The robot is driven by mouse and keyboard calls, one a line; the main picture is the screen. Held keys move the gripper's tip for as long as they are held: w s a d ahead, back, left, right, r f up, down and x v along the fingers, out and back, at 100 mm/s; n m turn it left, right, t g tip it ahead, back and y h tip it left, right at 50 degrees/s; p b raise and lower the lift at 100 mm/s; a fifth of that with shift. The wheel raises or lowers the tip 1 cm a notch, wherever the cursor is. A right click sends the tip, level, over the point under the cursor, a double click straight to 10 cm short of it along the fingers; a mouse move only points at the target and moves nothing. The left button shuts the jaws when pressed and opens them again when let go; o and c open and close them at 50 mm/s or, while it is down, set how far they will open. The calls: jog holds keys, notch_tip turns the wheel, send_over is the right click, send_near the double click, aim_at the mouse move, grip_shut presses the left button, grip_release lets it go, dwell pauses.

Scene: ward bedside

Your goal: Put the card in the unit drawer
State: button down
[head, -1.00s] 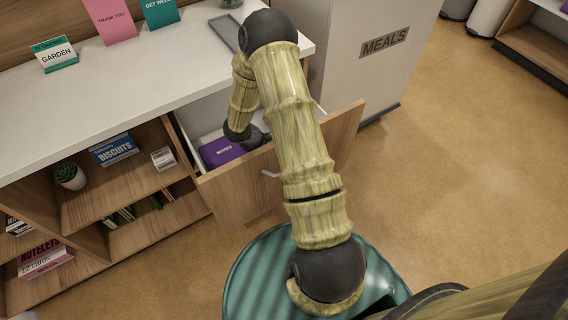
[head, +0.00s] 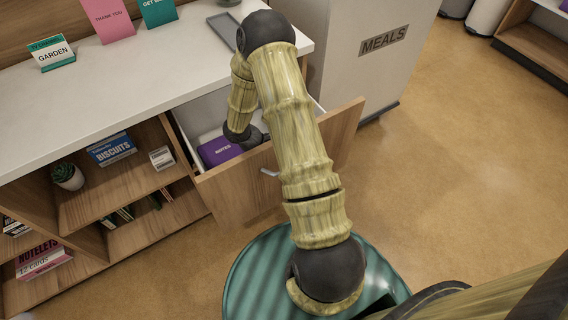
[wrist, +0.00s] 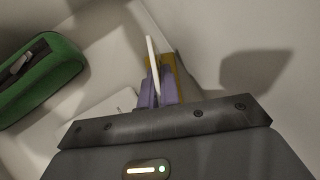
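The unit drawer (head: 227,196) is pulled open under the white counter. My arm reaches over its front, and my gripper is down inside the drawer, mostly hidden by the arm in the head view. In the wrist view my gripper (wrist: 159,92) has its purple fingers close together on a thin white card (wrist: 152,58), seen nearly edge-on and standing up between them. Its printed face is not visible. Whether the card touches the drawer floor, I cannot tell.
A purple notes book (head: 219,151) lies in the drawer. A green zipped case (wrist: 40,80) lies in the drawer at the left of the wrist view. A meals trolley (head: 370,50) stands right of the unit.

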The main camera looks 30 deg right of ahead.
jog(key=shift+f, duration=0.15)
jog(key=c, duration=1.6)
grip_release()
jog(key=shift+o, duration=0.2)
jog(key=p+v, duration=0.3)
jog(key=v, duration=0.9)
